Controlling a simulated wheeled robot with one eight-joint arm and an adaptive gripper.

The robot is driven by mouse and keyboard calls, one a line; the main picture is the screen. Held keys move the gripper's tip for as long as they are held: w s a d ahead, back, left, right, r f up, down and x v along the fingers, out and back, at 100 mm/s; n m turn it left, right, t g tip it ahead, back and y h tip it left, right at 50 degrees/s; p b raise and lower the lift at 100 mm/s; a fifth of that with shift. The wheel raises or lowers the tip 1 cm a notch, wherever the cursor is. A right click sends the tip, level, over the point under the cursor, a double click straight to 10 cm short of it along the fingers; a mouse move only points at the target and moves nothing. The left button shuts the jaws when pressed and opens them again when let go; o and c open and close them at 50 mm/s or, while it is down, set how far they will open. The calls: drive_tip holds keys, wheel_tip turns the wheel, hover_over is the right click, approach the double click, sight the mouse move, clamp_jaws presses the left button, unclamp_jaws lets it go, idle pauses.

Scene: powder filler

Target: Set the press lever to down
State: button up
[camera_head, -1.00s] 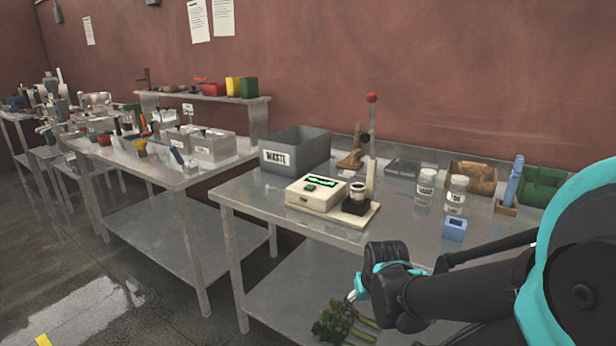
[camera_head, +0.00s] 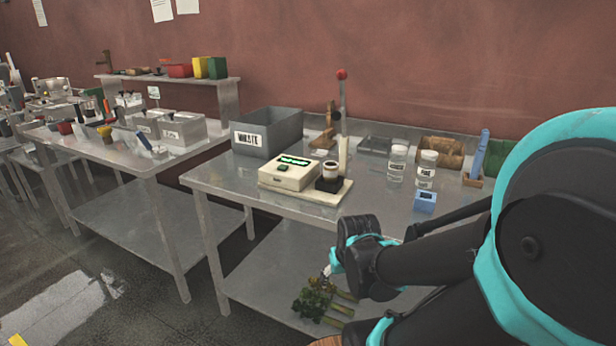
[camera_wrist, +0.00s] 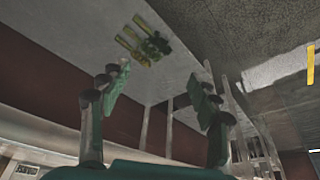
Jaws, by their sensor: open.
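The press lever (camera_head: 342,100) is a thin grey rod with a red knob on top. In the head view my wrist is low in front of the right table, and the fingers are mostly hidden. The gripper is well below and in front of the lever, not touching it.
A cream powder filler (camera_head: 285,180) with a green display stands before the lever. A grey waste bin (camera_head: 285,132) is to its left. Two jars (camera_head: 397,165), a blue block (camera_head: 425,201) and wooden holders are to the right. Green vegetables (camera_head: 318,303) lie on the lower shelf.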

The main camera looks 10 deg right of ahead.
drive_tip(key=shift+c, duration=0.6)
